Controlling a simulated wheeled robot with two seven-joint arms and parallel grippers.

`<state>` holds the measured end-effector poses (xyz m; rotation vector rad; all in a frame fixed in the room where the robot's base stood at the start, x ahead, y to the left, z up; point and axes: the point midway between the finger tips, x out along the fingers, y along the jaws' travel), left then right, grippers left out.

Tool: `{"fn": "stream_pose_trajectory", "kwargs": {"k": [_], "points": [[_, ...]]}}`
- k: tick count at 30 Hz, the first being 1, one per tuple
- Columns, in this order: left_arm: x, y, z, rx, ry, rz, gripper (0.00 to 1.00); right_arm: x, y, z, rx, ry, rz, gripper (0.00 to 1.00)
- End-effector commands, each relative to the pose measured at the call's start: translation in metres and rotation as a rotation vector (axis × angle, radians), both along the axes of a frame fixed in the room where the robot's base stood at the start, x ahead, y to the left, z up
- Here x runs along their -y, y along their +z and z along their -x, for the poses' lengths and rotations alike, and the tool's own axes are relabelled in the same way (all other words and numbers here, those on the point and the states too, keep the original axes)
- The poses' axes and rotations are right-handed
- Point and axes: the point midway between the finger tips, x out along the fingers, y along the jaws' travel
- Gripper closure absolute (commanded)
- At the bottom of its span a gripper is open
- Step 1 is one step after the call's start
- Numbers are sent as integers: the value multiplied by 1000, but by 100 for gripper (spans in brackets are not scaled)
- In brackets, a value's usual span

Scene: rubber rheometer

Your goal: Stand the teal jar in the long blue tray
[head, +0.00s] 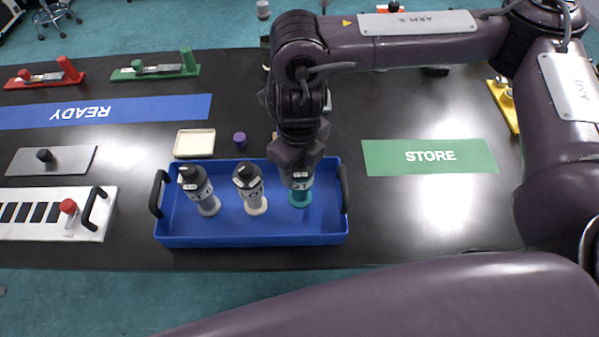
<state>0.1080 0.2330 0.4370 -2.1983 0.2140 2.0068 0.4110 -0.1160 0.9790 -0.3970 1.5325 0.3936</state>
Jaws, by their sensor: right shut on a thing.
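The long blue tray (250,239) lies near the front edge of the dark table, with a black handle at each end. The teal jar (300,197) is upright inside the right part of the tray. My right gripper (297,172) comes down from above and is shut on the jar's upper part, hiding its top. I cannot tell whether the jar's base touches the tray floor. A grey jar (207,204) and a whitish jar (255,204), both with dark caps, stand in the tray to its left. My left gripper is not in view.
A cream dish (194,143) and a small purple cap (240,139) lie behind the tray. A green STORE mat (429,157) is at right, a blue READY mat (105,111) at left. A white panel with a red knob (68,207) sits left of the tray.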

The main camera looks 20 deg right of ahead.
Motion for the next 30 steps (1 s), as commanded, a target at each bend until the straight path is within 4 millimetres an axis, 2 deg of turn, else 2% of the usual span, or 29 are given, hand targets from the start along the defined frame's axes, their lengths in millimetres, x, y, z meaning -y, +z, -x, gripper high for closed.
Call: {"fn": "stream_pose_trajectory", "kwargs": {"k": [3, 6, 18, 19, 24, 30], "points": [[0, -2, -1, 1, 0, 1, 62, 0, -21, 2, -7, 0, -1, 87], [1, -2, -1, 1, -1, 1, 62, 0, -30, 1, -5, -1, -1, 87], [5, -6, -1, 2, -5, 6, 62, 0, -36, 1, -2, 0, 1, 87], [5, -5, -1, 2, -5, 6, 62, 0, -36, 1, -2, 0, 1, 46], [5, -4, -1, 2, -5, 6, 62, 0, -35, 1, -3, 1, 1, 25], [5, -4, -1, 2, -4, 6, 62, 0, -35, 1, -2, 1, 1, 25]]}}
